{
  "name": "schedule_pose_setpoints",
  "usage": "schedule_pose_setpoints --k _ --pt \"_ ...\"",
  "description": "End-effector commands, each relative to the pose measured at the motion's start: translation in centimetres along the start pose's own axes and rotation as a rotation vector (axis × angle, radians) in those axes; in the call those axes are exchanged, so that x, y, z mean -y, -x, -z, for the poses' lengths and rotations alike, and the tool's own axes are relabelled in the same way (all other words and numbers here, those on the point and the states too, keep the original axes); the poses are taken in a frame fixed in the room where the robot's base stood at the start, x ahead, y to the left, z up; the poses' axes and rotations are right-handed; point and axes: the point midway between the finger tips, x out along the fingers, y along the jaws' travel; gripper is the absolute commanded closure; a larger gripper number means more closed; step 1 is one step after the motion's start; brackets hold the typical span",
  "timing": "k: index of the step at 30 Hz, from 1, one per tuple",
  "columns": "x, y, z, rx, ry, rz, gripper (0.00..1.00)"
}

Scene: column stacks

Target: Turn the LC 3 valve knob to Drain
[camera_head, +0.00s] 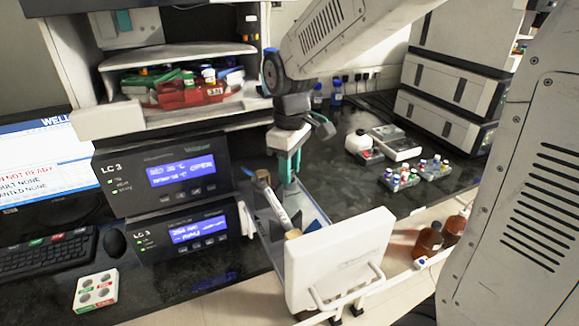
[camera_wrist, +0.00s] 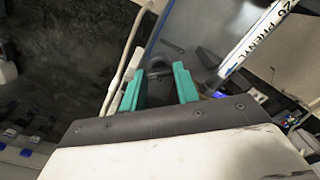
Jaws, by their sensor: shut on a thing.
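The two stacked LC 3 modules, an upper one (camera_head: 165,172) and a lower one (camera_head: 190,232), stand at the left with lit blue displays. A pulled-out drawer with a white front (camera_head: 338,262) extends beside them. My gripper (camera_head: 289,178) reaches down into this drawer from above. In the wrist view, its teal fingers are closed on both sides of a small dark bar-like piece, the LC 3 valve knob (camera_wrist: 158,73). Its markings and the Drain position cannot be read. In the head view, the knob is hidden by my gripper.
A labelled white column (camera_head: 276,207) stands tilted in the drawer, close to my gripper; it also shows in the wrist view (camera_wrist: 252,42). Vial racks (camera_head: 402,178) and brown bottles (camera_head: 428,240) are at the right. The dark bench behind the drawer has free room.

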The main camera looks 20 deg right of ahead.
Motion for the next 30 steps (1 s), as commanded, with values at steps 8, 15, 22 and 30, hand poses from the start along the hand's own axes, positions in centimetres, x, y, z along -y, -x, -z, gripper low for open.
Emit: schedule_pose_setpoints --k 8,15,22,30 --pt "-0.04 0.07 0.03 -0.002 0.086 -0.001 0.92" --pt "-0.04 0.08 0.04 -0.002 0.104 -0.002 0.92" --pt "-0.04 0.08 0.04 -0.002 0.104 -0.002 0.92" --pt "-0.02 0.05 0.03 -0.001 0.103 -0.001 0.47"
